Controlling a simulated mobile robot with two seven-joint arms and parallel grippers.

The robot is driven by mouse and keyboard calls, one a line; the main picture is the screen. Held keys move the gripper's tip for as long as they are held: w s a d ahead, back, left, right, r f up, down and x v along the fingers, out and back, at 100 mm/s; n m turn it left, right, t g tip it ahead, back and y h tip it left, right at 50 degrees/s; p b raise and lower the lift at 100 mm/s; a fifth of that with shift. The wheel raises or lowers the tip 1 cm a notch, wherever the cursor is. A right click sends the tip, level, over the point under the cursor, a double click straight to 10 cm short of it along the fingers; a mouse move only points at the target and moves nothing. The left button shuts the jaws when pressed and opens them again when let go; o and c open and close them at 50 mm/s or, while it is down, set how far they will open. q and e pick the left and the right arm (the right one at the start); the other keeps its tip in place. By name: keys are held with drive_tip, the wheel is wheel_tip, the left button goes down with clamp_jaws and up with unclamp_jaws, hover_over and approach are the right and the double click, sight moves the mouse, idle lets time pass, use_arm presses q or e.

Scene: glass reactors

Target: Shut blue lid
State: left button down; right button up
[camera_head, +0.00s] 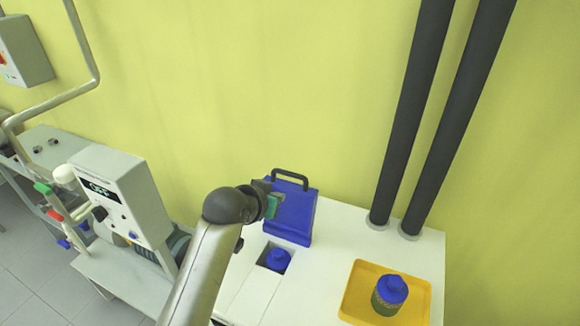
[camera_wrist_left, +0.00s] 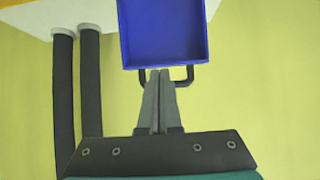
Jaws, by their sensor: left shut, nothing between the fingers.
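The blue lid (camera_head: 293,214) stands raised at the back of the white bench, with a dark handle (camera_head: 290,178) along its top edge. Below it is a square opening with a blue-capped container (camera_head: 278,260) inside. My left gripper (camera_head: 272,200) is at the lid's upper left, in front of or beside it. In the left wrist view the gripper (camera_wrist_left: 158,75) is shut and empty, its tips near the handle (camera_wrist_left: 188,76) and the edge of the blue lid (camera_wrist_left: 163,32). I cannot tell whether they touch. My right gripper is not in view.
A yellow tray (camera_head: 352,306) with a blue-capped jar (camera_head: 391,291) is at the bench's right. Two dark vertical pipes (camera_head: 425,110) stand behind the bench. A grey control box (camera_head: 120,192) is at the left. The white top (camera_head: 322,262) between lid and tray is clear.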

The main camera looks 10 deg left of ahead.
use_arm(q)
drive_tip(key=t, duration=0.2)
approach(290, 173)
drive_tip(key=w+r, duration=0.3)
drive_tip(key=w, duration=0.1)
drive_tip(key=w+f, duration=0.1)
drive_tip(key=f, duration=0.1)
drive_tip(key=w+d+f+p, duration=0.1)
drive_tip(key=w+f, duration=0.2)
drive_tip(key=w, duration=0.1)
drive_tip(key=shift+w+d+f+p, duration=0.15)
drive_tip(key=shift+d+f+p, duration=0.2)
drive_tip(key=shift+f, duration=0.05)
drive_tip(key=shift+s+a+f, duration=0.1)
drive_tip(key=shift+s+f, duration=0.1)
drive_tip(key=shift+s, duration=0.15)
